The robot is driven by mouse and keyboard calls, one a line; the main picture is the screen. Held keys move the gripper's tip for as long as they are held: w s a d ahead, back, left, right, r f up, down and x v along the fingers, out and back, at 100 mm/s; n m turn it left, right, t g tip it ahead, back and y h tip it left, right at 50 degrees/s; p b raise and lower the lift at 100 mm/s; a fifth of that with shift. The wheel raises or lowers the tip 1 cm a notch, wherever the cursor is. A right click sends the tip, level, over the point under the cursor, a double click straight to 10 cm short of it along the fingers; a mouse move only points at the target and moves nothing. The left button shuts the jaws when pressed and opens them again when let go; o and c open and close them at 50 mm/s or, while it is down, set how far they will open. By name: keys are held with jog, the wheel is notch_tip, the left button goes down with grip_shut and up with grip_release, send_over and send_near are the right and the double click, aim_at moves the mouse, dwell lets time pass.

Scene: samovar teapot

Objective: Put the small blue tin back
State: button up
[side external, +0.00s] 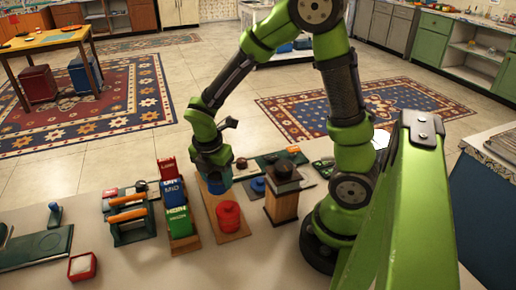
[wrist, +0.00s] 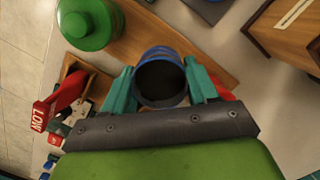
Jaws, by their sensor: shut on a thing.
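The small blue tin (wrist: 161,80) is between the two teal fingers of my gripper (wrist: 162,88) in the wrist view. Its round top is towards the camera and its inside looks dark. In the side view the blue tin (side external: 217,187) shows just under my gripper (side external: 212,176), above the far end of a wooden board (side external: 233,236). My gripper is shut on it. The board (wrist: 207,58) also lies beneath the tin in the wrist view. I cannot tell whether the tin touches the board.
A red lidded tin (side external: 229,215) stands at the board's near end. The wrist view shows a green lidded tin (wrist: 88,24). Bright boxes (side external: 178,219) stand left of the board, and a dark wooden grinder-like box (side external: 283,199) stands right. The table front is mostly clear.

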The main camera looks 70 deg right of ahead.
jog(key=shift+f, duration=1.85)
jog(key=shift+f, duration=0.15)
jog(key=o, duration=1.2)
jog(key=shift+c, duration=0.2)
notch_tip(320, 180, up, 12)
jog(key=a, duration=0.2)
notch_tip(320, 180, up, 6)
jog(key=m+t+y, duration=0.2)
jog(key=m+t, duration=0.1)
jog(key=m, duration=0.6)
send_over(218, 187)
jog(key=s+a, duration=0.1)
jog(key=s, duration=0.1)
jog(key=s+a+r+m+t+y, duration=0.1)
jog(key=s+r+m+t, duration=0.3)
jog(key=m, duration=0.9)
jog(key=shift+s+a+r+y, duration=0.2)
jog(key=shift+s+a+y, duration=0.25)
jog(key=shift+s, duration=0.1)
